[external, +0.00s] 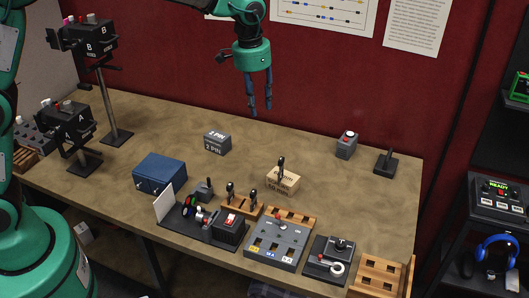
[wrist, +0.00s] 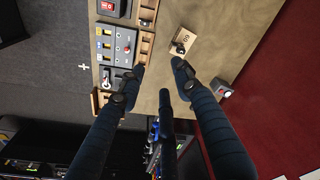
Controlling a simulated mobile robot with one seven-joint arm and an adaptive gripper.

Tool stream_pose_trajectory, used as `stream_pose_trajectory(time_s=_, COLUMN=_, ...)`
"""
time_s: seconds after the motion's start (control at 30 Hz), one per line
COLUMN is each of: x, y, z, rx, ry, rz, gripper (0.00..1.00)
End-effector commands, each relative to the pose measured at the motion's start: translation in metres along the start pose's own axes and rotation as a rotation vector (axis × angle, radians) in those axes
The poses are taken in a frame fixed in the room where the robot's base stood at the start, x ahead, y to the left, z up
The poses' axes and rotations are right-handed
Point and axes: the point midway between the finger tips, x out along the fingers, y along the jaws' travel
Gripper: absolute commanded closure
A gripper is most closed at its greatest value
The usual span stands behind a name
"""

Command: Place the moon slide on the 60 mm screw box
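The tan screw box (external: 286,184) stands on the table near the middle, and its label looks like 60 mm. It also shows in the wrist view (wrist: 191,36). A small dark upright piece (external: 281,165) stands on top of the box. Two similar dark pieces, one on the left (external: 230,190) and one on the right (external: 253,196), stand in a small wooden rack (external: 240,207). I cannot read a moon mark on any of them. My gripper (external: 261,111) is open and empty, high above the back of the table. Its spread fingers also show in the wrist view (wrist: 159,76).
A grey 2 PIN box (external: 217,143) and a blue box (external: 160,174) stand left of the tan box. Panels with switches (external: 281,238) line the front edge. The table's middle is mostly clear.

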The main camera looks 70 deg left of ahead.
Motion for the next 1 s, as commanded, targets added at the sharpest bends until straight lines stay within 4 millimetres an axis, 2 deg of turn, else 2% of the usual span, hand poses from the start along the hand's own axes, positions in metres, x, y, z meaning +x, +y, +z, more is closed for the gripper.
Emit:
stream_pose_trajectory(time_s=0.03, x=-0.014, y=0.002, z=0.011, rx=0.005, ry=0.013, rz=0.002, gripper=0.66)
stream_pose_trajectory(time_s=0.1, x=-0.029, y=0.003, z=0.026, rx=0.012, ry=0.028, rz=0.003, gripper=0.66)
stream_pose_trajectory(time_s=0.5, x=-0.101, y=0.009, z=0.118, rx=0.054, ry=0.111, rz=0.014, gripper=0.66)
stream_pose_trajectory(time_s=0.7, x=-0.127, y=0.010, z=0.168, rx=0.075, ry=0.152, rz=0.019, gripper=0.66)
stream_pose_trajectory(time_s=1.0, x=-0.150, y=0.009, z=0.244, rx=0.104, ry=0.215, rz=0.027, gripper=0.66)
